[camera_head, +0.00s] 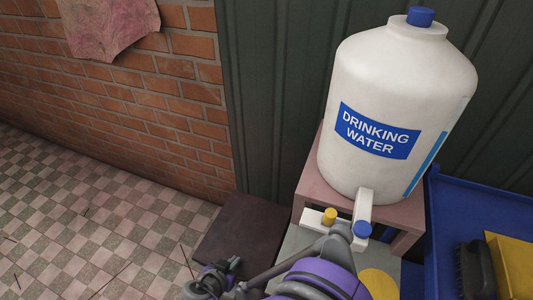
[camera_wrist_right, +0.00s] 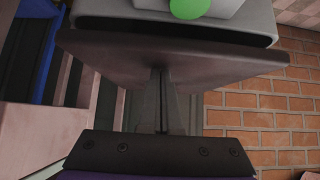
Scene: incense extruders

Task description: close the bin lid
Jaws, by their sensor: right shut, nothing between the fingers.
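The bin lid (camera_head: 240,235) is a flat dark brown panel in front of the green corrugated wall, left of the water stand. In the right wrist view the lid (camera_wrist_right: 215,62) spans the upper middle. A grey bin body (camera_wrist_right: 262,22) with a green disc (camera_wrist_right: 188,8) shows beyond its edge, and a dark gap lies between them. My right gripper (camera_wrist_right: 160,75) is shut and empty, with its fingertips at the lid; I cannot tell whether they touch. In the head view my right gripper (camera_head: 232,264) is near the lid's front edge. My left gripper is not in view.
A white drinking water container (camera_head: 380,95) with taps stands on a pinkish stand (camera_head: 405,215). A grey surface with a yellow disc (camera_head: 380,284) is below it. A blue container (camera_head: 480,210) is at right.

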